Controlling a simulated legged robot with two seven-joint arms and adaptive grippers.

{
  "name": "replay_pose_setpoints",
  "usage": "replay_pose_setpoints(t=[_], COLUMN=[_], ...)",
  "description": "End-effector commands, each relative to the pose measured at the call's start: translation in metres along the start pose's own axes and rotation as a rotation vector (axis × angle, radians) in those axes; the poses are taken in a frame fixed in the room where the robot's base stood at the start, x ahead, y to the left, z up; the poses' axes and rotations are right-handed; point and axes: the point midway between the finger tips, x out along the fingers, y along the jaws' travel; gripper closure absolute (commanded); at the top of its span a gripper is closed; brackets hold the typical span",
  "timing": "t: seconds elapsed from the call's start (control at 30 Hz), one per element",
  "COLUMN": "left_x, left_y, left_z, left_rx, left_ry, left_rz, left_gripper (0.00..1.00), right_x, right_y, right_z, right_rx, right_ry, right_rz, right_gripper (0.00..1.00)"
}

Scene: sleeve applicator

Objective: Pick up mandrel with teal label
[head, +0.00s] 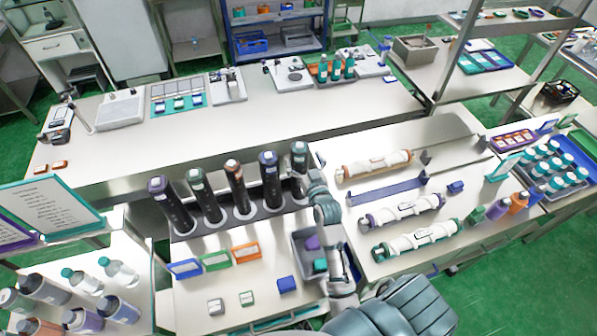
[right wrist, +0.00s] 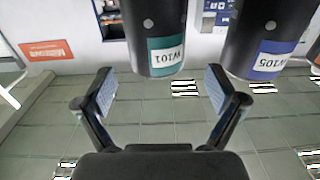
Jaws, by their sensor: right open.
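Several dark mandrels stand tilted in a grey rack in the head view. The one at the right end (head: 299,158) has a teal-looking band at its top. In the right wrist view the mandrel with the teal label (right wrist: 165,58) hangs in from the top, its label print upside down. The blue-label mandrel (right wrist: 263,60) is to its right. My right gripper (head: 314,186) is beside the rack's right end. In its wrist view the fingers (right wrist: 159,80) are open and empty, with the teal label beyond and between them. Whether they touch is not visible; a gap seems to show.
The blue mandrel (head: 269,178) stands close beside the teal one. A grey bin (head: 298,243) with coloured pieces lies under my right forearm. White sleeved rolls (head: 400,213) lie on the right table. Coloured card holders (head: 215,261) stand before the rack.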

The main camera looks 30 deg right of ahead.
Motion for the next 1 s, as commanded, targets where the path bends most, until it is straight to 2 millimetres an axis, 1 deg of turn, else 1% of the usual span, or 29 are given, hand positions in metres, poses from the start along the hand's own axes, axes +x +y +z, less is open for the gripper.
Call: replay_pose_setpoints(t=[0.07,0.17,0.3,0.4,0.57,0.6,0.67,0.7,0.77,0.8,0.87,0.9,0.93,1.0], left_x=[-0.006,-0.013,-0.014,-0.014,-0.014,-0.014,-0.014,-0.014,-0.014,-0.014,-0.014,-0.014,-0.014,-0.014], left_y=[0.0,0.001,0.006,0.007,0.007,0.007,0.007,0.007,0.007,0.006,0.006,0.005,0.005,0.005], left_z=[-0.004,-0.003,0.002,0.003,0.004,0.004,0.004,0.004,0.004,0.004,0.004,0.005,0.005,0.005], left_rx=[0.0,-0.001,-0.002,-0.003,-0.003,-0.003,-0.003,-0.003,-0.002,-0.002,-0.002,-0.002,-0.002,-0.002], left_ry=[0.006,0.004,-0.004,-0.006,-0.007,-0.007,-0.007,-0.007,-0.008,-0.008,-0.008,-0.009,-0.009,-0.009], left_rz=[0.0,0.002,0.007,0.009,0.009,0.009,0.009,0.008,0.008,0.007,0.007,0.006,0.006,0.006], left_gripper=[0.1,0.1,0.1,0.1,0.1,0.1,0.1,0.1,0.1,0.1,0.1,0.1,0.1,0.1], right_x=[0.012,0.029,0.045,0.048,0.046,0.046,0.047,0.047,0.047,0.047,0.047,0.047,0.047,0.047], right_y=[0.0,0.0,0.0,0.0,0.0,0.0,0.0,0.0,0.0,0.0,0.0,0.0,0.0,0.0], right_z=[-0.004,-0.007,-0.004,-0.003,-0.004,-0.003,-0.003,-0.003,-0.003,-0.003,-0.003,-0.003,-0.003,-0.005], right_rx=[0.001,0.0,-0.001,-0.001,-0.001,-0.001,-0.001,-0.001,-0.001,-0.001,-0.001,-0.001,-0.001,-0.001], right_ry=[0.0,0.001,-0.001,0.0,0.001,0.001,0.001,0.001,0.0,0.0,0.0,0.0,0.0,0.004], right_rz=[0.0,0.001,-0.001,-0.001,-0.001,-0.001,-0.001,-0.001,-0.001,-0.001,-0.001,-0.001,-0.001,-0.001], right_gripper=[0.06,0.06,0.06,0.06,0.06,0.16,0.31,0.41,0.56,0.66,0.81,0.91,0.98,1.0])
